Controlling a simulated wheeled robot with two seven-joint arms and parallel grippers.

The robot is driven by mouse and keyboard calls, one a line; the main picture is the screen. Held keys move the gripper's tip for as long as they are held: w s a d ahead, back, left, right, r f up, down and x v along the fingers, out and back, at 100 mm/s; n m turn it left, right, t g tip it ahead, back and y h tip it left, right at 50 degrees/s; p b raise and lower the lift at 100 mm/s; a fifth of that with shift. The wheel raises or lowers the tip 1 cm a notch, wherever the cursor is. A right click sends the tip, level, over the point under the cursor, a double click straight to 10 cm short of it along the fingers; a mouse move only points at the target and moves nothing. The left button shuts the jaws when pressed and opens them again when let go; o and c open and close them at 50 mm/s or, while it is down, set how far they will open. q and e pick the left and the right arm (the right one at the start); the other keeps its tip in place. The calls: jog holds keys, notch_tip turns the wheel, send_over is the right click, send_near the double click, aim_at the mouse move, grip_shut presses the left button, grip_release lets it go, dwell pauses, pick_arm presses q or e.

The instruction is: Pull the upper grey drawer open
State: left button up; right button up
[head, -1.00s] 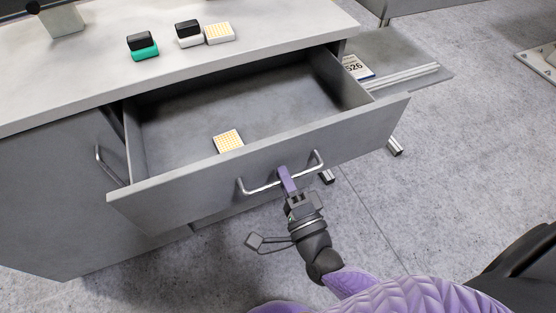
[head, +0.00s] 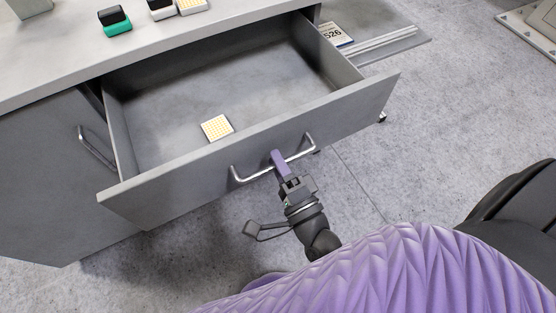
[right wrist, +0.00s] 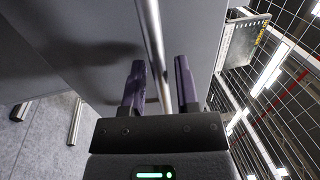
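The upper grey drawer (head: 170,198) stands well out from the cabinet in the head view, its inside in plain sight. A bar handle (head: 243,179) is on its front. My right gripper (head: 277,158) is at the middle of this handle. A narrow gap seems to show beside the bar there. My left gripper is not in view.
A small white tile with a yellow grid (head: 217,127) lies in the drawer. A black and green item (head: 116,22) and other small items stand on the grey worktop (head: 60,65). A door handle (head: 92,148) is at left. Open floor (head: 440,130) lies to the right.

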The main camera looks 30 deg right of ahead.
jog(key=shift+o, duration=0.2)
jog(key=s+f, duration=0.1)
jog(key=s, duration=0.8)
jog(key=shift+s+d+f, duration=0.2)
jog(key=shift+s+f, duration=0.2)
